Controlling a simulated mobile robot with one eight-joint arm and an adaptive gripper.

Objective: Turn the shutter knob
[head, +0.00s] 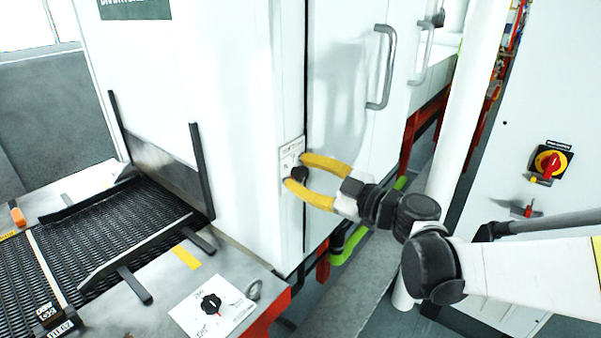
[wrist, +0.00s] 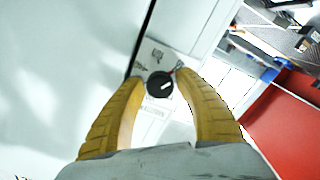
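A small black knob (head: 299,174) sits on a white label plate (head: 291,152) at the edge of the tall white cabinet. In the wrist view the round knob (wrist: 160,85) has a white pointer line and stands out from its plate (wrist: 153,54). My gripper (head: 295,171) has its two yellow fingers on either side of the knob. In the wrist view the gripper (wrist: 160,76) is open, with its tips close beside the knob; whether they touch it I cannot tell. The print on the plate is too small to read.
A second black knob (head: 211,304) is on a plate on the metal conveyor frame. The black mesh belt (head: 130,225) runs at the left. Cabinet door handles (head: 383,68) stick out behind my gripper. A red-and-yellow switch (head: 551,163) is on the right cabinet.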

